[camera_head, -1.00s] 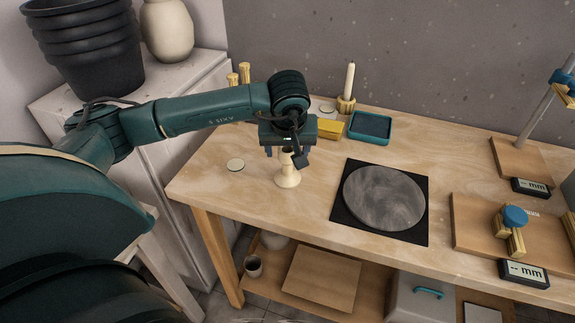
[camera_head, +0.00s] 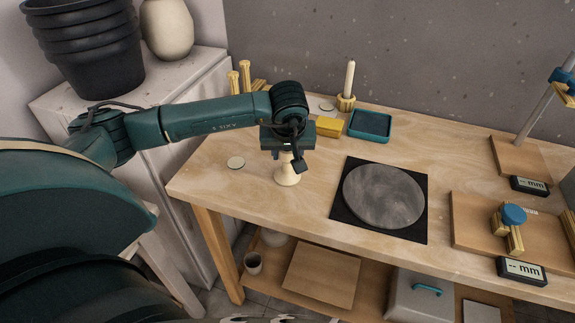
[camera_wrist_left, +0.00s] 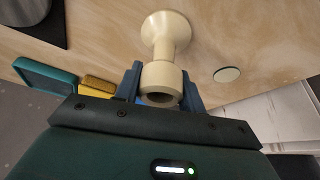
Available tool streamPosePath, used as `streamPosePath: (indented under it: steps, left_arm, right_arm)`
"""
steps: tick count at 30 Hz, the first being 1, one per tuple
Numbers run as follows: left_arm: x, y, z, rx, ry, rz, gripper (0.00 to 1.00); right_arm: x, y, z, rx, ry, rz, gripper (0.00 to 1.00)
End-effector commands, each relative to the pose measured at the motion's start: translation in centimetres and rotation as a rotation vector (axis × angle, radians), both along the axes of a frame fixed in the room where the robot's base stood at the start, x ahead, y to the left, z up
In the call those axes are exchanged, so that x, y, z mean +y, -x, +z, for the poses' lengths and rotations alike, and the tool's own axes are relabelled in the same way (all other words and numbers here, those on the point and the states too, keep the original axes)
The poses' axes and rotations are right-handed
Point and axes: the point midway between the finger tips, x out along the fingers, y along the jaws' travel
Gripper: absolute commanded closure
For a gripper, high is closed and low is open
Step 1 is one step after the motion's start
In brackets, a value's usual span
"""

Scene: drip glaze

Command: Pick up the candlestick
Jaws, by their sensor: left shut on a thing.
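The cream candlestick (camera_head: 287,174) stands upright on the wooden workbench, left of the dark round slab. In the left wrist view the candlestick (camera_wrist_left: 166,40) shows its wide foot on the wood and its hollow top close to the camera. My left gripper (camera_head: 287,156) comes down from above and is shut on the candlestick's upper part. Its blue fingers (camera_wrist_left: 160,85) sit on both sides of the cup in the left wrist view. The foot appears to rest on the bench; I cannot tell of any gap. My right gripper is not in view.
A grey round slab (camera_head: 384,196) lies on a black mat right of the candlestick. A pale disc (camera_head: 236,163) lies to its left. Behind are a yellow block (camera_head: 329,127), a teal tray (camera_head: 370,125) and a candle in a holder (camera_head: 347,103). Gauges stand at right.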

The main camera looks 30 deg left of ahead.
Motion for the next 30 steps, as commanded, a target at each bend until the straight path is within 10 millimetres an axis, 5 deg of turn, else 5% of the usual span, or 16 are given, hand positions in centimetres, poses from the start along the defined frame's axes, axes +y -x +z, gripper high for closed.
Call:
streamPosePath:
  steps: [11, 24, 30]
  left_arm:
    - [0.0, -0.1, 0.5, -0.004, 0.0, 0.0, 0.9]
    - [0.0, -0.1, 8.2, -0.006, 0.0, 0.001, 0.9]
    - [-0.1, 0.0, 9.7, 0.001, 0.002, -0.025, 0.9]
  right_arm:
    - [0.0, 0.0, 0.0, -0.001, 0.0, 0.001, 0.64]
    - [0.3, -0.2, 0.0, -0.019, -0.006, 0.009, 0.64]
    - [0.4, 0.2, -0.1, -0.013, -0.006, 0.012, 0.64]
